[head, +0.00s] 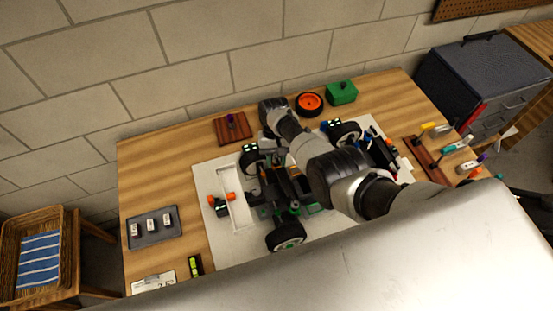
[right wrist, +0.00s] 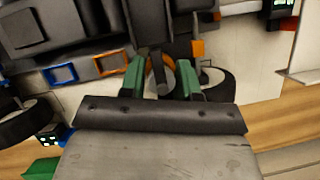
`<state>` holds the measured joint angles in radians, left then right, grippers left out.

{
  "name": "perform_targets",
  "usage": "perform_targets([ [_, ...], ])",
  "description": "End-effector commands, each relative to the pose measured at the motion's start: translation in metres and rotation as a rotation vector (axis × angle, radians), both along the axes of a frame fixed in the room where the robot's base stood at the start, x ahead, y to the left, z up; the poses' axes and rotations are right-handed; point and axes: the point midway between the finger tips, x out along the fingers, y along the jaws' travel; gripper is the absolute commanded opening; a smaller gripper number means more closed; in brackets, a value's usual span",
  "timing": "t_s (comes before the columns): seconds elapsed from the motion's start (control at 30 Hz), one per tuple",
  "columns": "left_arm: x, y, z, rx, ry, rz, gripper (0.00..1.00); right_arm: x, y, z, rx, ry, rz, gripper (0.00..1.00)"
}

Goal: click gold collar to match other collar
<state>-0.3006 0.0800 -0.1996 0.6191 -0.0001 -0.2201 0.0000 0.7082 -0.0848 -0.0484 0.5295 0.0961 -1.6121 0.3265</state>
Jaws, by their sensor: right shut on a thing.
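In the right wrist view, my right gripper (right wrist: 158,80) has a green finger on each side of a grey cylinder with a gold-orange collar (right wrist: 154,64) around it. It is shut on the collar, which is partly hidden by the cylinder and fingers. In the head view, my right arm reaches over the RC car (head: 291,189), and the gripper (head: 266,148) is at the car's far side; its fingertips are hard to make out. I cannot tell which part is the other collar. My left gripper is not in view.
The car stands on a pale mat (head: 203,177) on a wooden table (head: 165,185). A loose orange-rimmed wheel (head: 310,103) and green box (head: 341,92) lie behind it. A grey tray (head: 154,228) is at left; a tool rack (head: 427,160) is at right.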

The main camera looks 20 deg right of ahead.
Motion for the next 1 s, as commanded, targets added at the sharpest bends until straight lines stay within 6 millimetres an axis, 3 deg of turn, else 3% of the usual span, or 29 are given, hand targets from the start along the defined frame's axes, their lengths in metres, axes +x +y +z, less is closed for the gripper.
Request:
perform_targets([
  [0.5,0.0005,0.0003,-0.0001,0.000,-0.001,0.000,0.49,0.0005,0.0030,0.0006,-0.002,-0.001,0.357,0.08],
  [1.0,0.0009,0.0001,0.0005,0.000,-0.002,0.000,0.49,0.0008,0.0035,0.0006,-0.002,-0.002,0.436,0.08],
])
